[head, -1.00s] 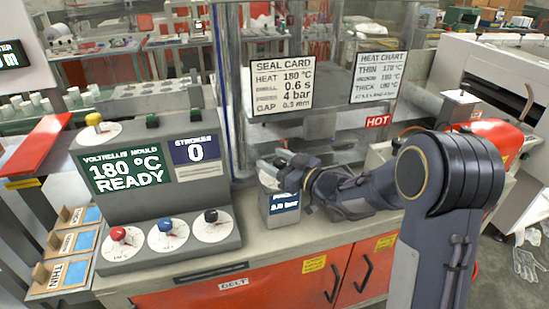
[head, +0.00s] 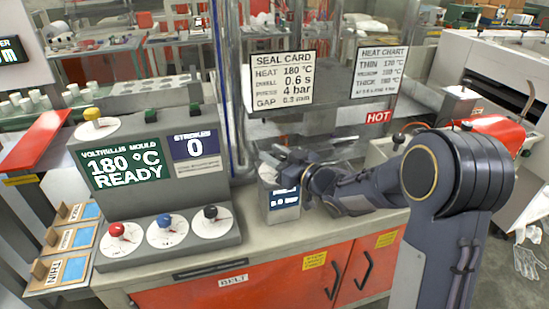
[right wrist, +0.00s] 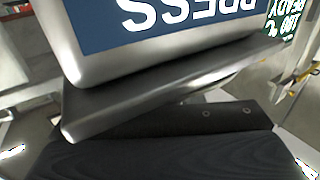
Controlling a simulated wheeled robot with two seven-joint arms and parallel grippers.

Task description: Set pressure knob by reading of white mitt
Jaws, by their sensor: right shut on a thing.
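The grey press box (head: 265,208) stands on the bench top, with a blue PRESS display (head: 286,198) on its front. Its bar figure is too small to read surely. My right gripper (head: 281,163) is at the top of this box and shut on the pressure knob, which the fingers hide. In the right wrist view the PRESS display (right wrist: 165,15) is upside down, close to the dark fingers (right wrist: 165,85). White mitts (head: 527,263) lie on the floor at the far right. My left gripper is out of view.
The seal card (head: 283,80) reads 180 °C, 0.6 s, 4 bar. The mould console (head: 165,213) shows 180 °C READY and strokes 0; it has red, blue, black and yellow knobs. A heat chart (head: 377,72) hangs above a HOT sign (head: 378,117). Labelled trays (head: 70,240) lie left.

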